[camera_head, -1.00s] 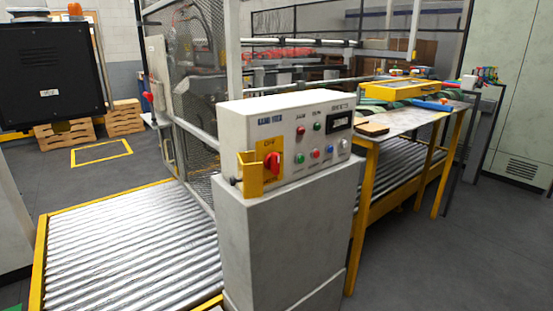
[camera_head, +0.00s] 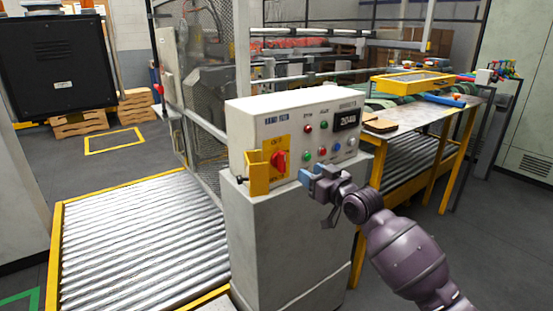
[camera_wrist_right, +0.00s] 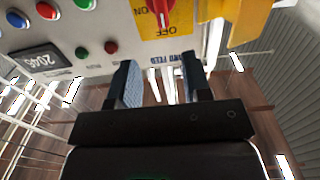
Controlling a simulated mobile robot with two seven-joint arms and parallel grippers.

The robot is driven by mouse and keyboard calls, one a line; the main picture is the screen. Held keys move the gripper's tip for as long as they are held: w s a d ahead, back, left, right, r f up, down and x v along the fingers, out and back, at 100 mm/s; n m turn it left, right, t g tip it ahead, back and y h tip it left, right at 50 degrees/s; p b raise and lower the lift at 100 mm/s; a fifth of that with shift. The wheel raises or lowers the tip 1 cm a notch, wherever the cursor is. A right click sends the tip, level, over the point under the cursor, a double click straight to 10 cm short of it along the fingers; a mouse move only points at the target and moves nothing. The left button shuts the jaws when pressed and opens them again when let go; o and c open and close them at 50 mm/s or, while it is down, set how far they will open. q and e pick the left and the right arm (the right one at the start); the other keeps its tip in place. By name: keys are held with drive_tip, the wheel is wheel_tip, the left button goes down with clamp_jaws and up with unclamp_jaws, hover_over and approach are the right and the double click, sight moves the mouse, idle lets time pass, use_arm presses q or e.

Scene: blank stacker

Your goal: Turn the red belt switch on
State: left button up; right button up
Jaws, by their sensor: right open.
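The red belt switch (camera_head: 279,161) is a knob on a yellow plate, at the left of the sloped face of a white control box (camera_head: 238,125). In the right wrist view the red switch (camera_wrist_right: 165,12) shows at the top edge, partly cut off, near the word OFF. My right gripper (camera_head: 307,178) is just right of and below the switch in the head view, in front of the box. In the wrist view its fingers (camera_wrist_right: 160,80) are apart with nothing between them, and the switch lies beyond their tips. My left gripper is out of view.
A yellow bracket (camera_head: 258,177) sticks out beside the switch. Several buttons and lamps and a display (camera_head: 346,119) fill the rest of the panel. A roller conveyor (camera_head: 140,235) lies left of the pedestal; a work table (camera_head: 430,116) stands right.

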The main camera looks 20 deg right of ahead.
sight(285, 159)
drive_tip(key=b+x, duration=0.1)
drive_tip(key=x, duration=0.8)
drive_tip(key=shift+s+a+f, duration=0.1)
drive_tip(key=shift+a+f, duration=0.05)
drive_tip(key=shift+w+a, duration=0.25)
drive_tip(key=shift+w, duration=0.35)
drive_tip(key=shift+w+a, duration=0.1)
drive_tip(key=shift+w, duration=0.2)
drive_tip(key=c, duration=0.7)
clamp_jaws()
